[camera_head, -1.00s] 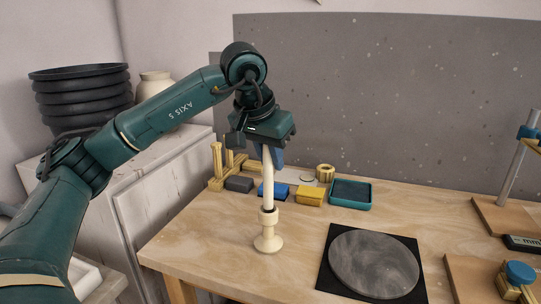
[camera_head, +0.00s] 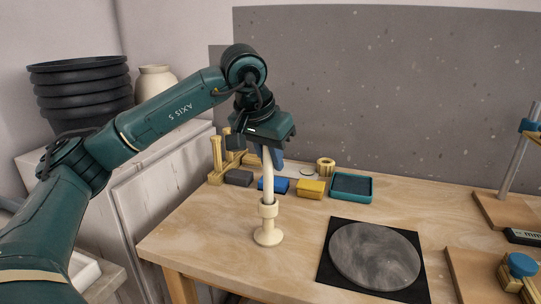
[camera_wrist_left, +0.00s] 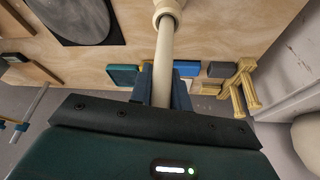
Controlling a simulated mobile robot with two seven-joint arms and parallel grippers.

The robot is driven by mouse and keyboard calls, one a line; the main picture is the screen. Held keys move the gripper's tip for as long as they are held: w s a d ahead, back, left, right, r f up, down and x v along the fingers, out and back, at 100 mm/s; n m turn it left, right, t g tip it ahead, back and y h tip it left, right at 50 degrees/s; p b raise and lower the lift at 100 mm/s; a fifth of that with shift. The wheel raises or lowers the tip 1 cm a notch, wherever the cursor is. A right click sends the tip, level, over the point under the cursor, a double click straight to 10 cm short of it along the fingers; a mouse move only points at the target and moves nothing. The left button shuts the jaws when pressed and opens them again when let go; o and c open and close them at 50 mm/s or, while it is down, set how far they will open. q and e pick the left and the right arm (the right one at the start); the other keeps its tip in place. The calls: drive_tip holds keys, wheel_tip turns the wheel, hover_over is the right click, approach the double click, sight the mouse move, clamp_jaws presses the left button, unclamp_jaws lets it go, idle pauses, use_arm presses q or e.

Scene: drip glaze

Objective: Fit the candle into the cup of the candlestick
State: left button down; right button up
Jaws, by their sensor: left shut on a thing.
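The candle (camera_head: 267,178) is a slim cream rod, held upright in my left gripper (camera_head: 268,152). The cream candlestick (camera_head: 267,236) stands upright on the table, with a round foot and a wider cup (camera_head: 268,209) on top. The candle's lower end meets the cup's top in the head view; how deep it sits inside is hidden. In the left wrist view my left gripper (camera_wrist_left: 162,88) has blue fingers shut on the candle (camera_wrist_left: 163,62), which runs to the cup (camera_wrist_left: 168,11) at the top edge. My right gripper is out of view.
Behind the candlestick lie a blue block (camera_head: 275,185), a yellow block (camera_head: 311,189), a dark block (camera_head: 238,177), a wooden rack (camera_head: 216,163) and a teal tray (camera_head: 351,199). A grey disc (camera_head: 375,255) lies at right. The table around the candlestick's foot is clear.

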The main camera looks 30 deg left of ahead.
use_arm(q)
drive_tip(key=shift+f, duration=0.25)
drive_tip(key=shift+f, duration=0.2)
idle(0.6)
idle(0.6)
drive_tip(key=c, duration=1.2)
unclamp_jaws()
drive_tip(key=shift+c, duration=0.2)
drive_tip(key=shift+r, duration=0.1)
drive_tip(key=shift+p+v, duration=0.9)
drive_tip(key=shift+v, duration=0.5)
drive_tip(key=p+v, duration=0.2)
drive_tip(key=v, duration=0.1)
